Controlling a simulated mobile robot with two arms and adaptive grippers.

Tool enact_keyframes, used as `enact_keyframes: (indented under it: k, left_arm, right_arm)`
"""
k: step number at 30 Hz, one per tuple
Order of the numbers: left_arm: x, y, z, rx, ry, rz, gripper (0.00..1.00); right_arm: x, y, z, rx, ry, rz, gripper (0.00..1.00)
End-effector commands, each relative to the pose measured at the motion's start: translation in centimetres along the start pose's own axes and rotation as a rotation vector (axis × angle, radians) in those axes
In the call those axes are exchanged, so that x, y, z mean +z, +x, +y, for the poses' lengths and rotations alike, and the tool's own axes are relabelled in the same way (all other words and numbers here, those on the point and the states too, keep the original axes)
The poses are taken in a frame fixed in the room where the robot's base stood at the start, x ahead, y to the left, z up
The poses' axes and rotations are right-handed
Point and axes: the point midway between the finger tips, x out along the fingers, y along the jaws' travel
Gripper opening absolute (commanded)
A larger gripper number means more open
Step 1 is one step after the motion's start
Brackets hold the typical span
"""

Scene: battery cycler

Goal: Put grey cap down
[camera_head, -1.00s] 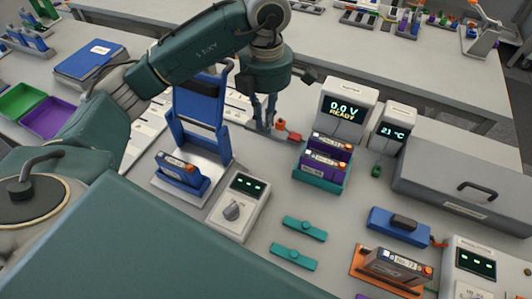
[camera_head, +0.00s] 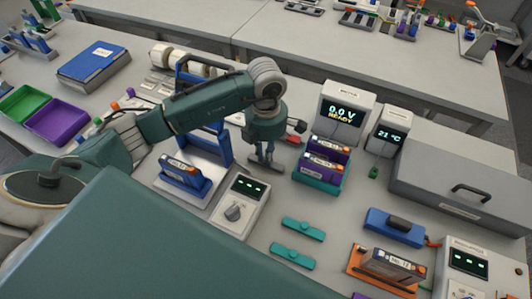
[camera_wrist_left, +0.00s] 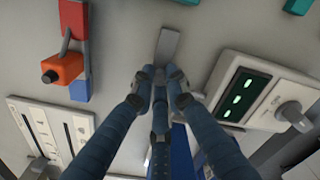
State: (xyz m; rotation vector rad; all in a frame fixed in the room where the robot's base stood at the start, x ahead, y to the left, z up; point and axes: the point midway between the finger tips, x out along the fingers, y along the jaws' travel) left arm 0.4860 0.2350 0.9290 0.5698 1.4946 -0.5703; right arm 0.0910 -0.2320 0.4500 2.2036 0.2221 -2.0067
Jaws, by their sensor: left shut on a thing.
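My left gripper (camera_head: 264,155) is shut on the grey cap (camera_head: 266,168), a small flat grey bar. It is low over the bench, between the blue-framed press and the teal tray with purple cells. In the left wrist view the cap (camera_wrist_left: 168,43) sticks out beyond the closed fingertips (camera_wrist_left: 160,82), and its near end is hidden by them. I cannot tell whether the cap touches the bench. Two teal caps (camera_head: 303,229) (camera_head: 293,258) lie on the bench nearer to me. My right gripper is not in view.
The grey control box with a dial (camera_head: 236,207) stands just in front of the gripper. The teal tray (camera_head: 318,180) is to the right, the blue-framed press (camera_head: 208,190) to the left. An orange-red part (camera_wrist_left: 70,67) lies close by. Bare bench surrounds the teal caps.

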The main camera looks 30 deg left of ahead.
Motion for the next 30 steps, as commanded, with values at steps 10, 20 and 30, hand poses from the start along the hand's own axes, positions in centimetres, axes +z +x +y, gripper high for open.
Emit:
enact_keyframes:
  k: [10, 20, 30]
  left_arm:
    - [0.0, 0.3, 0.0, 0.0, 0.0, 0.0, 0.32]
    - [0.0, -0.2, 0.0, -0.001, 0.0, 0.001, 0.32]
    - [0.2, -6.1, 0.2, 0.005, 0.0, -0.006, 0.32]
  right_arm:
    - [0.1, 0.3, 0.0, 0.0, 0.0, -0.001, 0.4]
    - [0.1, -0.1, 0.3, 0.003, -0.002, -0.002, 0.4]
    - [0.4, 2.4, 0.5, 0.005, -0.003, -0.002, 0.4]
